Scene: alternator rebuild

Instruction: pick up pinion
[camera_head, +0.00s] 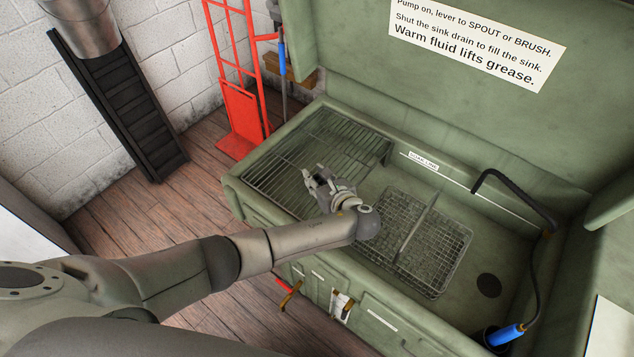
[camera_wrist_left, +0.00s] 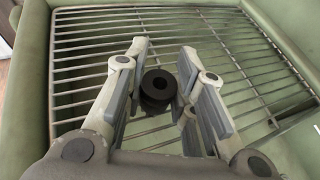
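The pinion (camera_wrist_left: 158,88) is a small black cylinder with a hole in its top. In the left wrist view it stands on the wire rack (camera_wrist_left: 90,45), between the fingers of my left gripper (camera_wrist_left: 165,92). The fingers are open on both sides, with a visible gap to the pinion's right; contact on its left is hard to tell. In the head view my left gripper (camera_head: 325,186) is over the wire rack (camera_head: 300,150) at the left of the green sink. The pinion is not discernible there. My right gripper is not in view.
A wire basket (camera_head: 425,240) with a divider sits in the sink to the right. A black spout (camera_head: 510,190) and a blue-handled brush (camera_head: 505,334) are further right. The sink's raised rim (camera_head: 235,185) surrounds the rack. A red hand truck (camera_head: 240,110) stands behind left.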

